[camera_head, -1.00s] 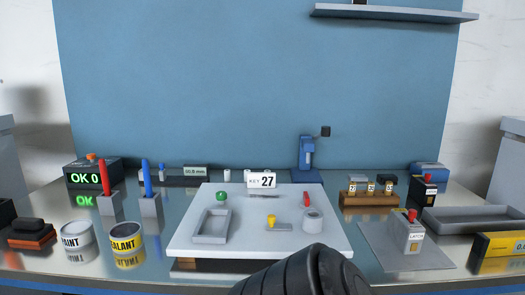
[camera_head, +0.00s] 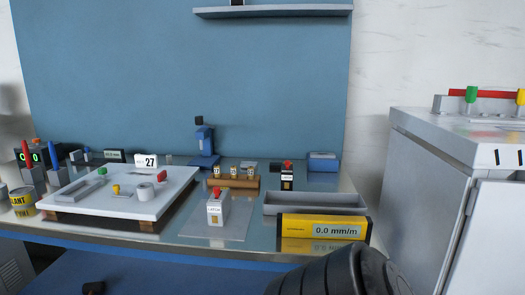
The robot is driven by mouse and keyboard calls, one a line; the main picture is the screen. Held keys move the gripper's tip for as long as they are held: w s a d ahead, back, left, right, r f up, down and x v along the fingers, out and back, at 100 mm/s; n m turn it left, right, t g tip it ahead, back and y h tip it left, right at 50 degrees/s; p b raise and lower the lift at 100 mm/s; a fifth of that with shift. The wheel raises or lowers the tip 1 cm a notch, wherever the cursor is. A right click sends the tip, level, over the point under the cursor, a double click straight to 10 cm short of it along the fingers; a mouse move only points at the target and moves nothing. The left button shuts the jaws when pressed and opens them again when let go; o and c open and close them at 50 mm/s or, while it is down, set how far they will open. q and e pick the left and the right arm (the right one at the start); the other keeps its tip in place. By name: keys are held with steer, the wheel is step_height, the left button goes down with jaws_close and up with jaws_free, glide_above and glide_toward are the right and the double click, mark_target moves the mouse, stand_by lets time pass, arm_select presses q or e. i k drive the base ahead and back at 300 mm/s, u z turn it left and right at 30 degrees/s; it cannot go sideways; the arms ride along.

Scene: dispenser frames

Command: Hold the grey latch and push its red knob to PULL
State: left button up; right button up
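The grey latch (camera_head: 216,212) is a small upright block with a label reading LATCH, on a thin grey mat (camera_head: 190,231) near the table's front edge. Its red knob (camera_head: 213,191) sits on top, toward the left side. A second, black latch (camera_head: 287,181) with a red knob (camera_head: 288,163) stands further back and right. No gripper touches either latch. Neither gripper can be made out; only a black ribbed part of my own arm shows at the bottom right. The wording that marks the knob positions is too small to read.
A yellow level (camera_head: 325,228) reading 0.0 mm/m and a grey tray (camera_head: 315,203) lie right of the grey latch. A white board (camera_head: 107,207) with small parts lies left. A wooden block (camera_head: 233,182) stands behind. A grey cabinet (camera_head: 425,180) stands at the far right.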

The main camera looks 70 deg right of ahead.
mark_target(215, 189)
steer(key=z, duration=1.9)
